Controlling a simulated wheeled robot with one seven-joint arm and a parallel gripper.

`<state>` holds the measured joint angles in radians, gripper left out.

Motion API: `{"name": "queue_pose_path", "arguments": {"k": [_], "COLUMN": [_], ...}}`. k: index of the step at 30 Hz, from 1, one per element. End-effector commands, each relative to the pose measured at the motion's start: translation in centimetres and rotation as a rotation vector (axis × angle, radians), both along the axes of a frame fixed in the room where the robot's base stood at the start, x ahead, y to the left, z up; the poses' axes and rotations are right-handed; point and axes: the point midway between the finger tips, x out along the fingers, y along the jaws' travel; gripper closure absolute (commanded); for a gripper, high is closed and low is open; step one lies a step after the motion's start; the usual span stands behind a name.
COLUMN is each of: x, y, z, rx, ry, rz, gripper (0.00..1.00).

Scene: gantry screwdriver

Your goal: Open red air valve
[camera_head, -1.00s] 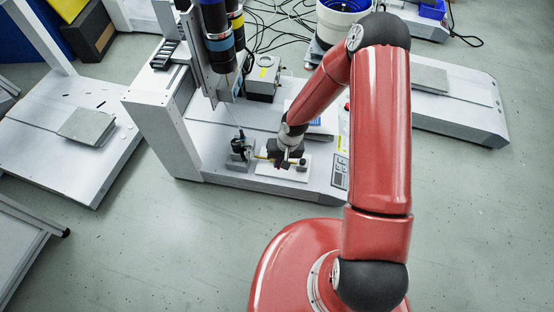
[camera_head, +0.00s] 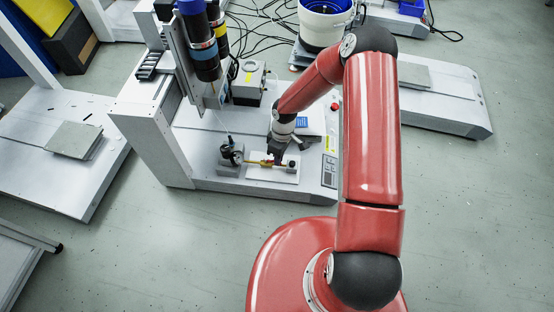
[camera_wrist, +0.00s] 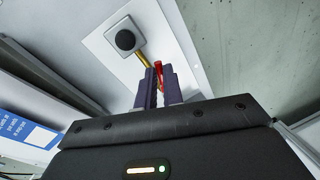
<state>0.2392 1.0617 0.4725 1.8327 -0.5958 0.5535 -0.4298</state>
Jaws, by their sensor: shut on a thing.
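The red air valve handle (camera_wrist: 159,70) is a thin red lever beside a brass pipe (camera_wrist: 143,59) in the wrist view. The pipe runs from a grey block with a black round face (camera_wrist: 126,40) on a white plate (camera_wrist: 172,22). My gripper (camera_wrist: 159,82) has its two dark fingers closed on the red handle; the fingers hide its lower part. In the head view my gripper (camera_head: 274,160) is low over the white plate, at the brass pipe (camera_head: 256,162). The valve's angle is too small to tell there.
A black device on a grey block (camera_head: 231,157) stands left of the pipe. The screwdriver gantry (camera_head: 203,55) rises behind it. A grey box (camera_head: 247,82) sits on the machine's base, and a control panel (camera_head: 329,171) is at its right. The floor in front is clear.

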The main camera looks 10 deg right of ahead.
Motion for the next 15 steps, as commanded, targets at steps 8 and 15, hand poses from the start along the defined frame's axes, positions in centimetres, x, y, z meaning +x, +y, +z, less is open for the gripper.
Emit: {"name": "queue_pose_path", "arguments": {"k": [8,15], "x": [1.0,1.4], "y": [-0.3,-0.4], "z": [0.0,0.0], "rx": [0.0,0.0], "ry": [-0.001,-0.001], "rz": [0.192,0.288], "gripper": [1.0,1.0]}}
